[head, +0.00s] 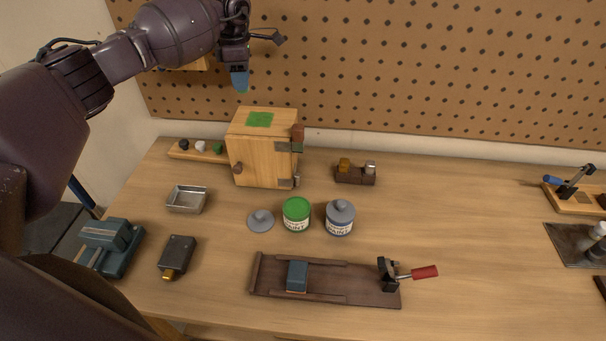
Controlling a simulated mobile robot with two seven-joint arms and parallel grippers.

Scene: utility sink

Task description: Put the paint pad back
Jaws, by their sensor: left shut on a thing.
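My left gripper (237,66) hangs in the air at the upper left, in front of the pegboard and above the wooden cabinet. It is shut on a small blue piece with a greenish lower edge, which looks like the paint pad (240,82); the fingers hide its upper part. The wooden cabinet (258,162) has a green patch (260,119) on its top. A tin (297,215) showing green at its top stands in front of the cabinet, with a grey lid (261,220) lying to its left. My right gripper is out of view.
A lidded grey tin (340,218), a metal tray (187,199) and a dark board (340,282) with a blue block (297,276) and red-handled clamp (425,272) are on the bench. A rack (355,173) stands right of the cabinet. The bench's right middle is clear.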

